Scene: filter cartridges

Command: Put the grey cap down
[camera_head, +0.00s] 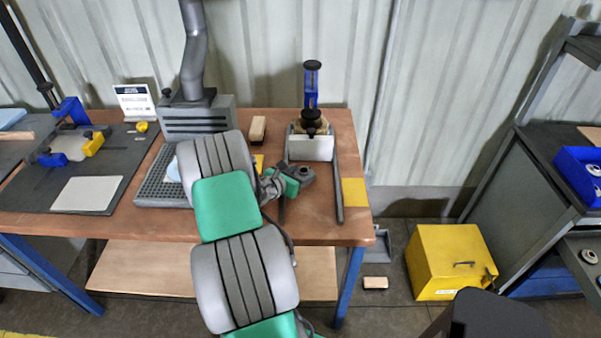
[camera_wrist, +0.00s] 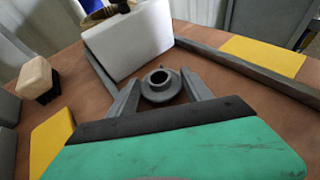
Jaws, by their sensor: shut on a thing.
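The grey cap (camera_wrist: 162,93) is a round ring with a raised hollow collar, held between the two fingers of my gripper (camera_wrist: 160,78) in the wrist view. My gripper is shut on it, with a finger on either side. In the head view my gripper (camera_head: 296,175) is over the right part of the wooden bench (camera_head: 265,215), with the cap (camera_head: 307,173) at its tip, in front of the white block. I cannot tell whether the cap touches the bench top. The collar opening faces up and shows a dark hole.
A grey bar (camera_head: 337,190) and a yellow pad (camera_head: 354,192) lie to the right. A wood-topped brush (camera_head: 257,129) lies behind left. Bare bench surrounds the cap.

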